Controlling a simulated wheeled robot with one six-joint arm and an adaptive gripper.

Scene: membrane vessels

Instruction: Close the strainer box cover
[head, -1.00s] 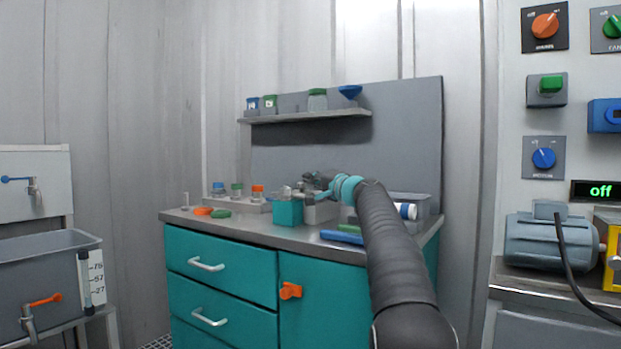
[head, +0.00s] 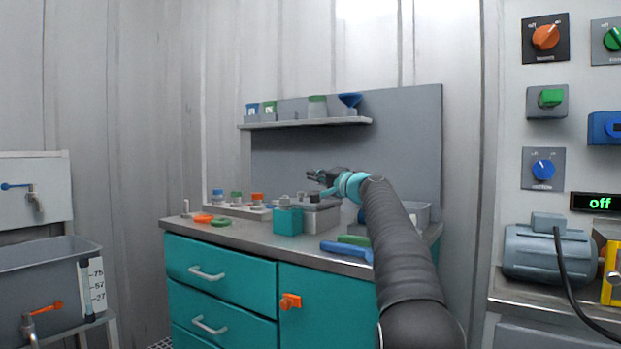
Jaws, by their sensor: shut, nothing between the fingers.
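A grey box (head: 322,219) stands on the bench top, beside and partly behind a small teal box (head: 288,221). It looks like the strainer box, though I cannot be sure. A flat grey piece that looks like its cover (head: 322,205) lies across its top, with small knobs or fittings showing. It looks lowered, but I cannot tell whether it is fully seated. My gripper (head: 310,175) is in the air above the boxes, pointing left, shut and empty, and apart from them. My arm hides the bench to the right.
Blue and green tools (head: 346,248) lie at the bench front. Orange and green rings (head: 210,219) and several small capped jars (head: 237,199) are on the left. A shelf (head: 305,122) with jars and a blue funnel (head: 349,99) hangs behind.

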